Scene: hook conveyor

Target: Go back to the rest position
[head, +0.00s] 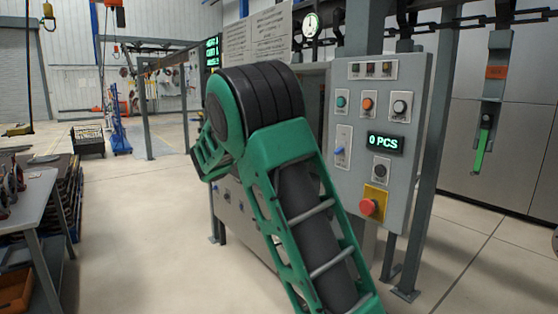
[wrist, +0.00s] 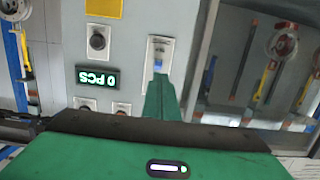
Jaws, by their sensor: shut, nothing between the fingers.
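My gripper (wrist: 162,84) shows in the wrist view as one narrow green shape, its fingers together with nothing between them. Its tip lies in line with the switch plate with a blue lever (wrist: 158,62); I cannot tell whether it touches. In the head view my green arm with its black joint fills the middle and hides the gripper. The grey control panel (head: 417,85) stands right of the arm, with the lit "0 PCS" display (head: 385,143), the blue-lever switch (head: 340,150) and a red emergency button (head: 368,207). The wrist view shows the panel upside down.
A grey post (head: 432,150) stands right of the panel. A hanging hook (head: 488,125) with a green strip is at the far right. A table (head: 35,200) with parts stands at the left. The floor (head: 130,220) between table and arm is clear.

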